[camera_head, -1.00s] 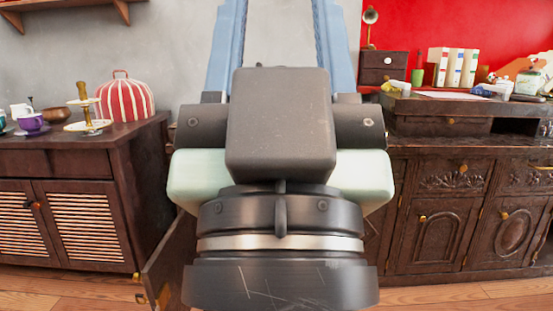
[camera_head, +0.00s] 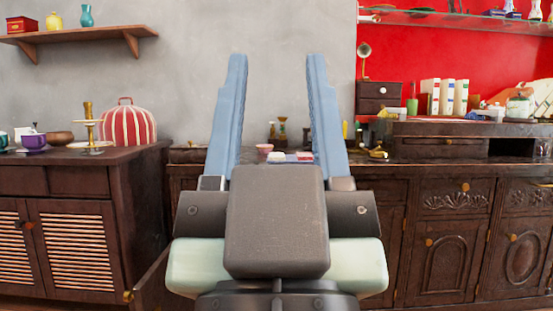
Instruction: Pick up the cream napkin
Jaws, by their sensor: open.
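My gripper (camera_head: 277,58) points up and away from the camera in the middle of the view. Its two blue fingers stand wide apart with nothing between the tips. Past it, on the middle cabinet top, small flat folded pieces lie side by side: a whitish-blue one (camera_head: 277,157) and a reddish one (camera_head: 304,155). I cannot tell whether one of them is the cream napkin; they are small and partly hidden by my gripper.
A pink bowl (camera_head: 265,148) and several small dark bottles stand near the folded pieces. A striped red-and-white dome (camera_head: 126,122) and a gold tiered stand (camera_head: 88,128) are on the left cabinet (camera_head: 70,225). A drawer box (camera_head: 380,97) and books (camera_head: 445,97) are at right.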

